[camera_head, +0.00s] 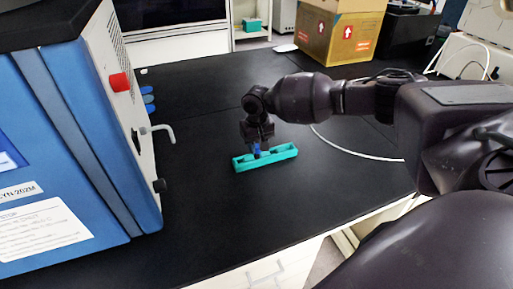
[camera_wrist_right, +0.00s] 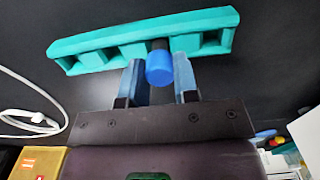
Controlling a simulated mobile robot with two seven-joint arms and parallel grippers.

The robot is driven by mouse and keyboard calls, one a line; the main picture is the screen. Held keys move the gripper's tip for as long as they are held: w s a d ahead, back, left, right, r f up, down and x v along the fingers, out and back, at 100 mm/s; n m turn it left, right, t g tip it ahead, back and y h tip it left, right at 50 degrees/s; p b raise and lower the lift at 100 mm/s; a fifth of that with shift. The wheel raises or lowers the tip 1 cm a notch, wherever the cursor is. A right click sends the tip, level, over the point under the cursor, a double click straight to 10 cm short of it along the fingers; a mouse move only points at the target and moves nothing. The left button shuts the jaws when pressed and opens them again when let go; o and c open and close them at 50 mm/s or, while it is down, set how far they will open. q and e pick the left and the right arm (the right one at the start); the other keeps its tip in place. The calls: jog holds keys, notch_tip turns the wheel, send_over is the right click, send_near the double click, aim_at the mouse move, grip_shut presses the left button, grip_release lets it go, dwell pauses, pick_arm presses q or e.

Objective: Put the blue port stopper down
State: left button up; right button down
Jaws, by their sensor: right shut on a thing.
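The blue port stopper (camera_wrist_right: 159,68) is between the two fingers of my right gripper (camera_wrist_right: 161,78) in the right wrist view, with a dark end pointing at the teal holder (camera_wrist_right: 97,42). In the head view my right gripper (camera_head: 257,143) points down at the teal holder (camera_head: 284,154), which lies on the black bench. A bit of the blue stopper (camera_head: 257,152) shows at the holder's middle section. The right gripper is shut on the stopper. I cannot tell whether the stopper touches the holder. My left gripper is not in view.
A white cable (camera_head: 350,152) lies right of the holder. A cardboard box (camera_head: 340,35) stands behind. The bench in front is clear.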

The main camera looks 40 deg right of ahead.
aim_at(257, 146)
jog(key=shift+f, duration=0.3)
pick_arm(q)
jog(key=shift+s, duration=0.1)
pick_arm(e)
jog(key=shift+f, duration=0.15)
jog(key=c, duration=0.9)
grip_release()
jog(key=shift+r, duration=0.55)
pick_arm(q)
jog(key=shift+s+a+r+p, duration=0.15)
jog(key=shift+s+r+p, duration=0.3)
jog(key=shift+p, duration=0.55)
pick_arm(e)
notch_tip(257, 146, up, 11)
jog(key=shift+r, duration=0.1)
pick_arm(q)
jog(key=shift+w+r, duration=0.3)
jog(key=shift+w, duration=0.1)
